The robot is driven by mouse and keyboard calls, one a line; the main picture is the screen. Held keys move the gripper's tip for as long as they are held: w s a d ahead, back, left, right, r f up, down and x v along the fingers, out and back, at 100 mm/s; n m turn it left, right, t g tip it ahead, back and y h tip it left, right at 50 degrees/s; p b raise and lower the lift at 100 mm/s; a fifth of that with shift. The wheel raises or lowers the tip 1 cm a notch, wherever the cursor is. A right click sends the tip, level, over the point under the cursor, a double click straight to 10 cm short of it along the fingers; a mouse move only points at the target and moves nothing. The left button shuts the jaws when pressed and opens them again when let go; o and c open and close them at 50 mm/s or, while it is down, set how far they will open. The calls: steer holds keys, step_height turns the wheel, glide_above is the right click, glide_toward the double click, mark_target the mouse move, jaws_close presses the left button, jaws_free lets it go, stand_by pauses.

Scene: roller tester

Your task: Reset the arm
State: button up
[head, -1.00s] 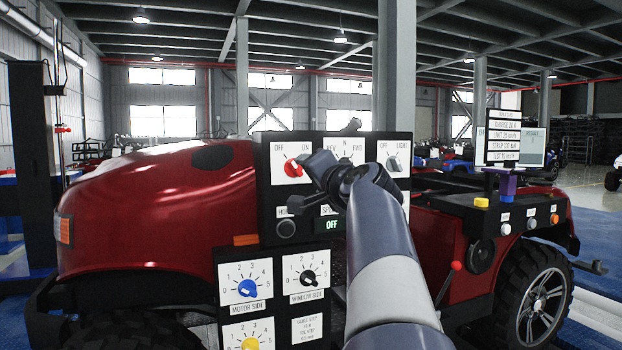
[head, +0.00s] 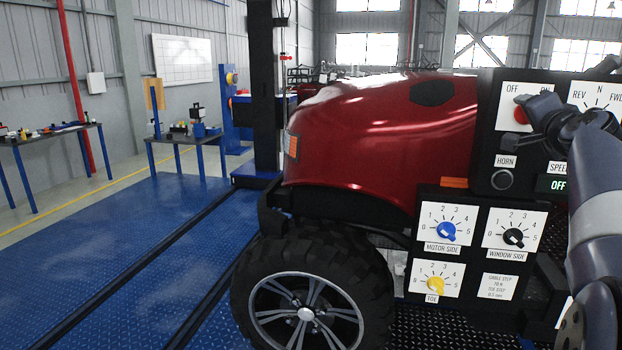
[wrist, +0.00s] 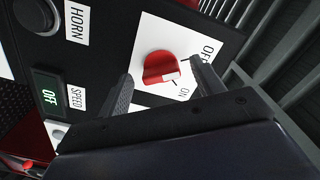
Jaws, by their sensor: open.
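My arm reaches up at the right of the head view. My gripper (head: 533,108) is at the red knob (head: 520,112) on the black control panel (head: 483,140), partly covering it. In the wrist view the red knob (wrist: 157,66) shows between the two spread fingers of my gripper (wrist: 163,70), with a gap on each side. The knob sits on a white plate marked OFF and ON, and its pale mark faces the side with the ON label. Whether the fingertips touch the plate cannot be told.
A horn button (head: 502,180) and a speed display (head: 554,184) reading OFF are below the knob. A lower panel has blue (head: 446,231), black (head: 513,237) and yellow (head: 435,285) dials. A red vehicle (head: 380,110) stands behind. The blue floor (head: 120,250) at left is open.

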steer(key=shift+w+d, duration=0.1)
steer(key=shift+w, duration=0.3)
steer(key=shift+s+f, duration=0.1)
steer(key=b+v, duration=0.4)
steer(key=v, duration=0.7)
steer(key=p+x, duration=0.4)
steer(key=x, duration=0.7)
steer(key=shift+s+a+r+m+p, duration=0.2)
steer(key=shift+s+m+p, duration=0.55)
steer(key=shift+m+p, duration=1.4)
steer(key=shift+s+a+r+m+p, duration=0.2)
steer(key=shift+s+m+p, duration=0.6)
steer(key=shift+m+p, duration=1.4)
steer(key=shift+s+a+m+p, duration=0.25)
steer(key=shift+s+m+p, duration=0.5)
steer(key=shift+m+p, duration=1.4)
